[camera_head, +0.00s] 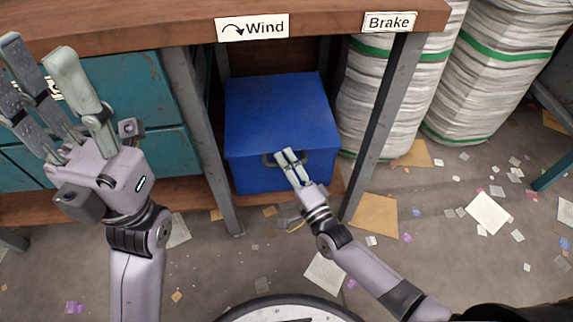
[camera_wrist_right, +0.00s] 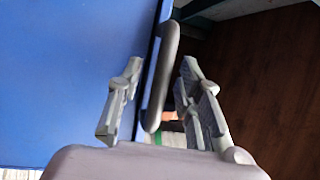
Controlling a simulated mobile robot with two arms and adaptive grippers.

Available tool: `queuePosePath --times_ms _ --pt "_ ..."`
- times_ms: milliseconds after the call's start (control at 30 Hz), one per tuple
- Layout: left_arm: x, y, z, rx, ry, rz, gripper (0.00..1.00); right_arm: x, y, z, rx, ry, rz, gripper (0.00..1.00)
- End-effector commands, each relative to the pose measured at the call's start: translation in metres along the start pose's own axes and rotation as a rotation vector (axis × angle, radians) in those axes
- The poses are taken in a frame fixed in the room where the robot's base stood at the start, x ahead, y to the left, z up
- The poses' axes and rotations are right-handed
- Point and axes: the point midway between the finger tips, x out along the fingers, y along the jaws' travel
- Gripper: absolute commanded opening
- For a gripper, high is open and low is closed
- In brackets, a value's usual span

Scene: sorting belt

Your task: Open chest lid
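The blue chest (camera_head: 245,176) stands on the low shelf under the bench, with its lid (camera_head: 280,105) down. A dark grey handle (camera_head: 269,160) sits on its front, partly hidden by my right gripper. My right gripper (camera_head: 288,156) is at that handle. In the right wrist view, my right gripper's fingers (camera_wrist_right: 160,82) are apart, with the handle (camera_wrist_right: 165,75) between them; I cannot tell whether they touch it. The blue chest surface (camera_wrist_right: 75,75) fills the left of that view. My left gripper (camera_head: 38,52) is raised at the left, open and empty.
The wooden bench top (camera_head: 120,22) overhangs the chest, with "Wind" (camera_head: 252,27) and "Brake" (camera_head: 389,22) signs. Metal legs (camera_head: 203,140) (camera_head: 385,130) flank the chest. Teal drawers (camera_head: 150,95) stand left, paper stacks (camera_head: 385,90) right. Paper scraps litter the floor.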

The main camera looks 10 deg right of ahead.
Motion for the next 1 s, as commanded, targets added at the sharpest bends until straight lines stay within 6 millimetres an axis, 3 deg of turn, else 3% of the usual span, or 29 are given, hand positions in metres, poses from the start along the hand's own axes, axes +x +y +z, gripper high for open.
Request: queuePosePath --times_ms 267,733,1000 --pt "0.0004 0.0002 0.0001 0.000 0.001 0.000 0.40 0.0010 0.0000 0.0000 0.000 0.000 0.001 0.32" --pt "0.0003 0.0002 0.0000 -0.001 0.001 0.000 0.40 0.0007 0.0001 -0.0001 0.000 0.000 0.001 0.01" --pt "0.0002 0.0001 0.0000 -0.001 0.001 0.000 0.40 0.0005 0.0003 0.0000 0.000 0.000 0.001 0.00"
